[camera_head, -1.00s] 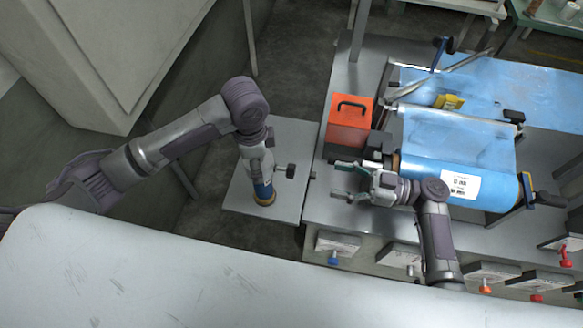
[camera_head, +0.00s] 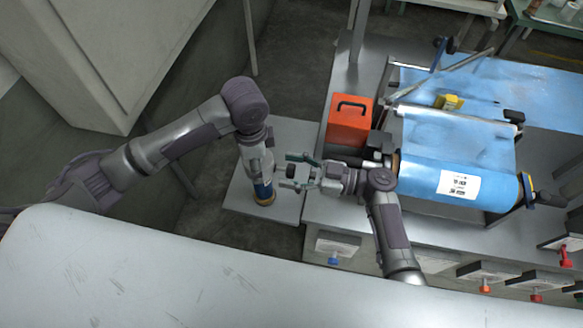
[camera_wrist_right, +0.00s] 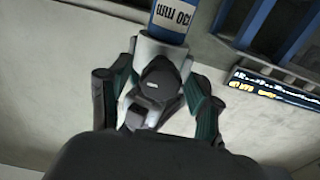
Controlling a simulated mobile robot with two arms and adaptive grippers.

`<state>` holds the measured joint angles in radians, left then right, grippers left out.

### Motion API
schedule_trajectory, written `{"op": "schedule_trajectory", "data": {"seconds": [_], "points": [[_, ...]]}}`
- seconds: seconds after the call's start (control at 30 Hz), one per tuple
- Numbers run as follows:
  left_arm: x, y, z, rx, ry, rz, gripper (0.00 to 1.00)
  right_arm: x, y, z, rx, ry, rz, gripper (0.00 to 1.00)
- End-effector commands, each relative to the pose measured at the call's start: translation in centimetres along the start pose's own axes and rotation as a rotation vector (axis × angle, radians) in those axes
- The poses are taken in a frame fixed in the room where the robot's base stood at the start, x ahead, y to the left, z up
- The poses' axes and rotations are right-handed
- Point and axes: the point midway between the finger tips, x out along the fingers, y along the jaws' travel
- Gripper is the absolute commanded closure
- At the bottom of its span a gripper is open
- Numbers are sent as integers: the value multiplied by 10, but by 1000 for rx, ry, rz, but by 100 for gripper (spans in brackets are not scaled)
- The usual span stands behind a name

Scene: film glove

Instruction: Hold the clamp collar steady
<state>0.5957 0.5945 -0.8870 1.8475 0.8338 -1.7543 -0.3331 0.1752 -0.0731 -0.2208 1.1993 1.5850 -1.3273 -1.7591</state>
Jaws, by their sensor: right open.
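A blue cylinder (camera_head: 264,189) with a gold base stands on a small side table (camera_head: 230,200). Its printed blue and white label (camera_wrist_right: 172,15) shows in the right wrist view. There a pale collar (camera_wrist_right: 151,48) with a dark knob (camera_wrist_right: 158,78) adjoins the cylinder. The dark knob (camera_head: 291,171) also shows in the head view. My right gripper (camera_head: 295,172) is open, its fingers on either side of the knob; whether they touch it I cannot tell. My left gripper (camera_head: 256,157) points down at the cylinder's top; its fingers are not clear.
An orange box (camera_head: 350,121) with a black handle stands on the workbench (camera_head: 319,205). Behind my right wrist lies a large blue film roll (camera_head: 430,178) with a white label. A gap separates the side table from the bench.

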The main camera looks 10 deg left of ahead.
Motion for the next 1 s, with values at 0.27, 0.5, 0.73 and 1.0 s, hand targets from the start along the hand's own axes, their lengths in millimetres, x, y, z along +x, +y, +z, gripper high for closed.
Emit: {"op": "schedule_trajectory", "data": {"seconds": [0.27, 0.5, 0.73, 1.0], "points": [[-1, -1, 0, -1, 0, -2, 87, 0, 0, 0, 0, -1, 0, 48], [-1, -1, 0, -1, 0, -2, 87, 0, 0, 0, 0, -1, 0, 88], [-1, -1, 0, -1, 0, -2, 87, 0, 0, 0, 8, -1, 0, 98], [-1, -1, 0, -1, 0, -3, 87, 0, 1, 0, 105, 0, 0, 98]]}}
